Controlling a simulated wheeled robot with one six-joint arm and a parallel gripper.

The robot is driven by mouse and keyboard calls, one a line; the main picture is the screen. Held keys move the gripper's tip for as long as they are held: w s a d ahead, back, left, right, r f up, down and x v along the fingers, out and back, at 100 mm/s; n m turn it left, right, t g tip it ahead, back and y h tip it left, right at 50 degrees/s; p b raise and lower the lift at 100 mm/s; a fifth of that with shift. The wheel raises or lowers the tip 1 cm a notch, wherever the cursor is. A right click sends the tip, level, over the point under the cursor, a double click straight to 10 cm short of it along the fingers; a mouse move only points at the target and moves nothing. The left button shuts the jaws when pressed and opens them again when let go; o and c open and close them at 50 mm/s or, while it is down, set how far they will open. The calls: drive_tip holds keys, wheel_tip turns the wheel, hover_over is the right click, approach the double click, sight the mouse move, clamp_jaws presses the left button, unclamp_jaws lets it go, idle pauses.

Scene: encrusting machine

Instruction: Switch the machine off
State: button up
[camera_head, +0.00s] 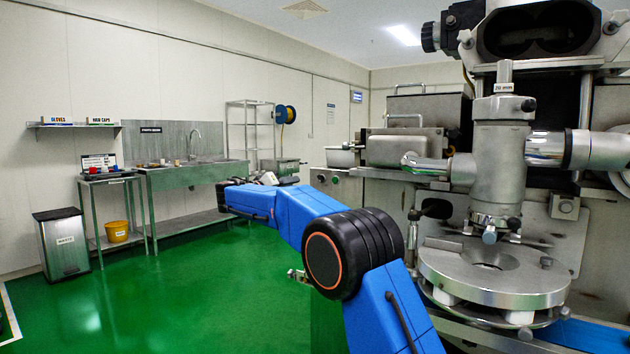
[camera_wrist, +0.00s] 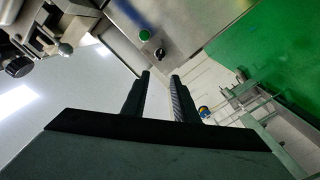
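The steel front of the encrusting machine (camera_head: 350,200) stands on the right in the head view. Small controls (camera_head: 328,179) sit on its left end, too small there to tell apart. In the wrist view, a steel panel (camera_wrist: 190,25) carries a green round button (camera_wrist: 144,34) and a dark rotary knob (camera_wrist: 160,53) with a pale mark. My gripper (camera_wrist: 160,75) points toward this panel, its two fingers apart with nothing between them. The knob appears just beyond the fingertips, with no contact visible. In the head view my blue arm reaches left, and my fingers cannot be made out.
A round steel turntable (camera_head: 490,275) and a vertical cylinder (camera_head: 500,160) are at the right. A sink bench (camera_head: 190,178), a waste bin (camera_head: 62,242) and a yellow bucket (camera_head: 117,231) stand by the left wall. The green floor (camera_head: 170,290) between is open.

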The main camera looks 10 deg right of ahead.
sight(320, 179)
drive_tip(key=x, duration=1.6)
drive_tip(key=shift+f, duration=0.1)
clamp_jaws()
